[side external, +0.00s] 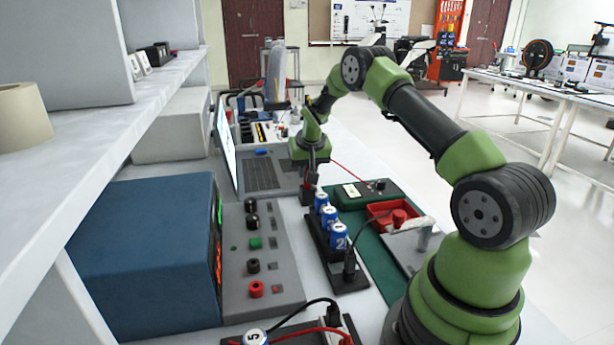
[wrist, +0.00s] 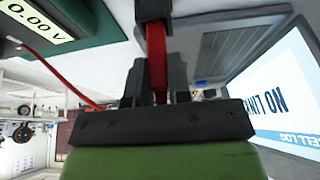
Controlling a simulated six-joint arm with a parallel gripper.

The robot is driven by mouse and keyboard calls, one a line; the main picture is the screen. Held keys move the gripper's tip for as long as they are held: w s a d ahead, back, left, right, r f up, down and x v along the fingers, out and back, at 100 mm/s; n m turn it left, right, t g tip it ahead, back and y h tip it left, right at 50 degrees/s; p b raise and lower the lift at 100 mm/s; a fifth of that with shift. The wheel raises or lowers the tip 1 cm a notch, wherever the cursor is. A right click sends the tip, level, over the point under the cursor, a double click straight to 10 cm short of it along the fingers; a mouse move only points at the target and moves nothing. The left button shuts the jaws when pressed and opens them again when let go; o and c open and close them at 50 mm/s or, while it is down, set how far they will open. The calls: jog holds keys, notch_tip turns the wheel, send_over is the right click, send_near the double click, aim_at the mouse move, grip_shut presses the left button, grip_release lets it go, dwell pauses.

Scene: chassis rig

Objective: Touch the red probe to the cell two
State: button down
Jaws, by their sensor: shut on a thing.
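My gripper (side external: 311,160) points down over the bench behind the cell rack, with its fingers shut on the red probe (wrist: 157,70). A dark block (wrist: 153,10) shows at the probe's far end; I cannot tell whether they touch. A red wire (wrist: 62,80) runs off to the left. Three blue cells stand in a row in a black rack (side external: 350,284). The nearest cell (side external: 339,238) seems to bear a 2; the labels on the middle cell (side external: 329,217) and far cell (side external: 321,202) are hard to read. My gripper is apart from all three.
A green meter (side external: 378,194) reads 0.00 V in the wrist view (wrist: 40,22). A black upright piece (side external: 349,264) with a wire stands at the rack's near end. A red tray (side external: 383,212), a blue instrument (side external: 150,255) and a laptop (side external: 258,175) flank the area.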

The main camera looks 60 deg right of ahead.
notch_tip(320, 180, up, 8)
jog(key=shift+f, duration=0.1)
jog(key=shift+s+a+r, duration=0.1)
jog(key=shift+a+r, duration=0.15)
jog(key=shift+r, duration=0.05)
jog(key=s+a+r+m+g, duration=0.2)
jog(key=s+a+m+g, duration=0.4)
jog(key=s+a+m, duration=0.8)
jog(key=s+m, duration=0.2)
jog(key=m, duration=0.2)
jog(key=shift+a, duration=0.15)
jog(key=shift+f, duration=0.1)
jog(key=shift+f, duration=2)
jog(key=shift+f, duration=0.35)
